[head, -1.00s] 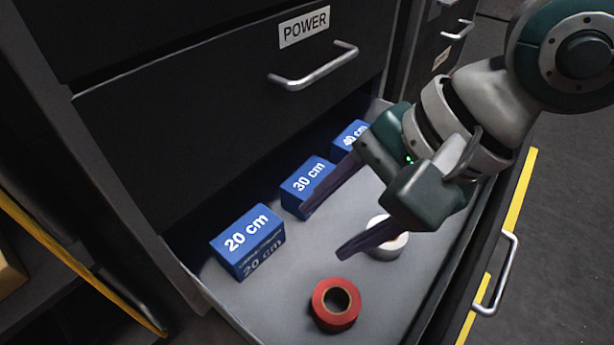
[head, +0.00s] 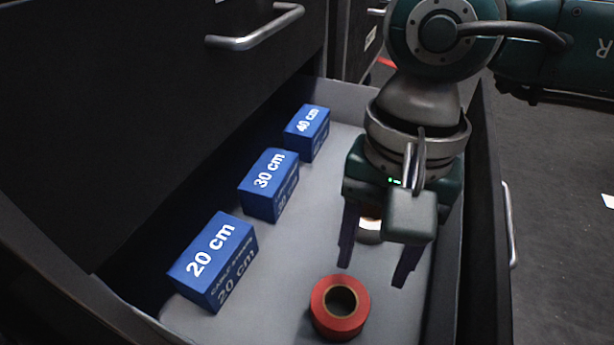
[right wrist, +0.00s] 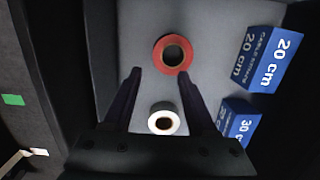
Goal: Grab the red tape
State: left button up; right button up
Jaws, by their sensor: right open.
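The red tape (head: 339,307) is a roll lying flat on the drawer floor near the front of the head view. In the right wrist view the red tape (right wrist: 172,54) lies just beyond and between the fingertips. My right gripper (head: 374,266) is open and empty, above the drawer and slightly behind the red tape in the head view. A white tape roll (right wrist: 164,118) lies between the fingers' lines in the right wrist view. In the head view the white roll (head: 370,229) is partly hidden by my right gripper. My left gripper is not in view.
Blue boxes marked 20 cm (head: 214,262), 30 cm (head: 269,185) and 40 cm (head: 307,132) stand in a row along the left of the open drawer (head: 270,318). The drawer's right wall is close to my right gripper. A closed drawer front with a handle (head: 256,30) rises at the left.

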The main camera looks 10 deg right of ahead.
aim_at(361, 309)
jog(key=f+b, duration=0.1)
jog(key=f, duration=0.1)
jog(key=s+f+b, duration=0.1)
jog(key=f+b, duration=0.1)
jog(key=f, duration=0.1)
jog(key=shift+s+d, duration=0.1)
jog(key=shift+d, duration=0.05)
jog(key=f+b, duration=0.4)
jog(key=shift+a+f, duration=0.1)
jog(key=shift+a, duration=0.3)
jog(key=shift+s+f, duration=0.15)
jog(key=shift+f, duration=0.2)
jog(key=shift+r, duration=0.1)
jog(key=shift+c, duration=0.2)
jog(key=shift+c, duration=1.4)
grip_shut()
